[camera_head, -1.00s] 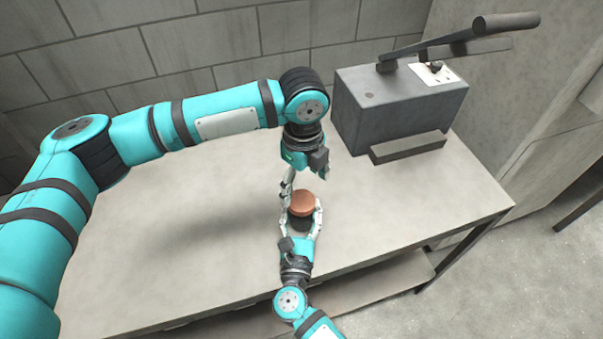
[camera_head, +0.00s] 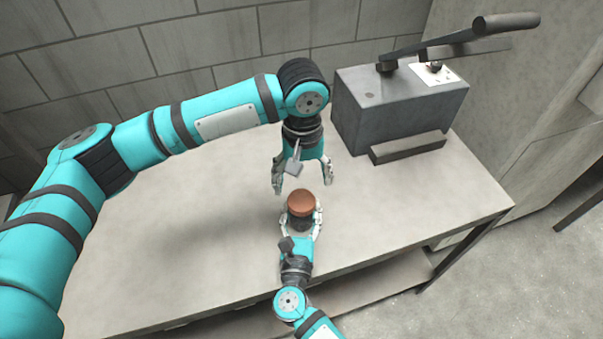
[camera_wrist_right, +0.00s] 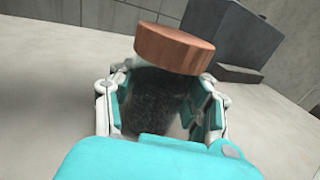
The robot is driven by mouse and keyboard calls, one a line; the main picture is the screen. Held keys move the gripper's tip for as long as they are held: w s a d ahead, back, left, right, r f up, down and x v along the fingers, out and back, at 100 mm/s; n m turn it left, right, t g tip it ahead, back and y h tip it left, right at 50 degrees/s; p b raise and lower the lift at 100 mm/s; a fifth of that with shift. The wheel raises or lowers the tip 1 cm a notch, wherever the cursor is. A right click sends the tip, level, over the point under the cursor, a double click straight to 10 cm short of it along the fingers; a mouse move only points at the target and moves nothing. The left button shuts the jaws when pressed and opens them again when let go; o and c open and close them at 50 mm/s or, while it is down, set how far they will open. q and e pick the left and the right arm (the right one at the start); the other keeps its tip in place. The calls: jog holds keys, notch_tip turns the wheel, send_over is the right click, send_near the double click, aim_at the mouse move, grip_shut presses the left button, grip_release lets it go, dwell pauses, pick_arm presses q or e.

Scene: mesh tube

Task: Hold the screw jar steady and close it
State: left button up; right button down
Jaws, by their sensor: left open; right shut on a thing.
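The screw jar has a dark body (camera_wrist_right: 155,97) and a copper-brown lid (camera_head: 301,204). It stands on the table near its front edge. The lid sits on top of the body and looks a little tilted in the right wrist view (camera_wrist_right: 175,50); I cannot tell how far it is screwed on. My right gripper (camera_head: 300,222) is shut on the jar body, one finger on each side, below the lid. My left gripper (camera_head: 303,187) is open and empty, just behind and above the lid, pointing down, with its fingers apart from the lid.
A grey box-shaped machine (camera_head: 400,105) with a long lever handle (camera_head: 470,38) stands at the back right of the table (camera_head: 180,235). A block wall is behind. The left and middle of the tabletop are clear.

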aim_at(302, 200)
pick_arm(q)
jog(key=n, duration=0.7)
jog(key=shift+r, duration=0.2)
jog(key=n, duration=0.4)
jog(key=shift+a+r, duration=0.1)
jog(key=shift+f, duration=4.05)
jog(key=shift+c, duration=0.4)
